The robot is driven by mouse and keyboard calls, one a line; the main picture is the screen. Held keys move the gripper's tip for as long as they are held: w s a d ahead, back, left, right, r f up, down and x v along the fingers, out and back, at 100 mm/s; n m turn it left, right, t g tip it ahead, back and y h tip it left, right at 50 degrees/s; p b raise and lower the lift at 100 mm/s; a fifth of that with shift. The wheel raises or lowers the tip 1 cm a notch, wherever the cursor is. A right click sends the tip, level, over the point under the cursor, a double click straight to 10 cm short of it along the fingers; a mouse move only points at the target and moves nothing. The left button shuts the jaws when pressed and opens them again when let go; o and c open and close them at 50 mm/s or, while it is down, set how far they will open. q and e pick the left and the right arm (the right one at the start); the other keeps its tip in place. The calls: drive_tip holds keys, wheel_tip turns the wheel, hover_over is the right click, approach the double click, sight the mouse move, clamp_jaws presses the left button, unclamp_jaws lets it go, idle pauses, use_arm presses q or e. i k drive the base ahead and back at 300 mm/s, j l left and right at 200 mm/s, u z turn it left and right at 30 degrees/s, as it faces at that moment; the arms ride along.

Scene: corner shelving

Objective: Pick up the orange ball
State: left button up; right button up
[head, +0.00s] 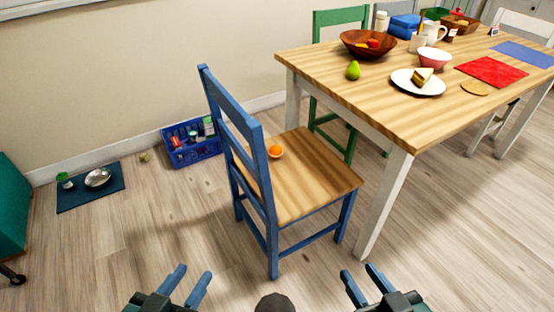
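The orange ball (275,151) is small and round and rests on the wooden seat of the blue chair (300,180), near the backrest side. My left gripper (184,287) is at the bottom of the head view, its two blue fingers apart, with nothing between them. My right gripper (361,286) is at the bottom right of centre, its fingers also apart and empty. Both grippers are well short of the chair and the ball. The grippers' lower parts are cut off by the frame edge.
A blue crate (192,148) and a dark mat (90,192) lie by the wall. The floor before the chair is clear.

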sight(275, 151)
drive_tip(key=k+z, duration=0.2)
drive_tip(key=z, duration=1.5)
drive_tip(key=j+z, duration=0.1)
drive_tip(key=z, duration=0.7)
drive_tip(key=j+z, duration=0.1)
drive_tip(key=z, duration=0.3)
drive_tip(key=k+j, duration=0.3)
drive_tip(key=j, duration=0.15)
drive_tip(key=k+j, duration=0.3)
drive_tip(key=j, duration=0.2)
drive_tip(key=k+j, duration=0.3)
drive_tip(key=j, duration=0.15)
drive_tip(key=k+j, duration=0.3)
drive_tip(key=j, duration=0.15)
drive_tip(key=z, duration=0.05)
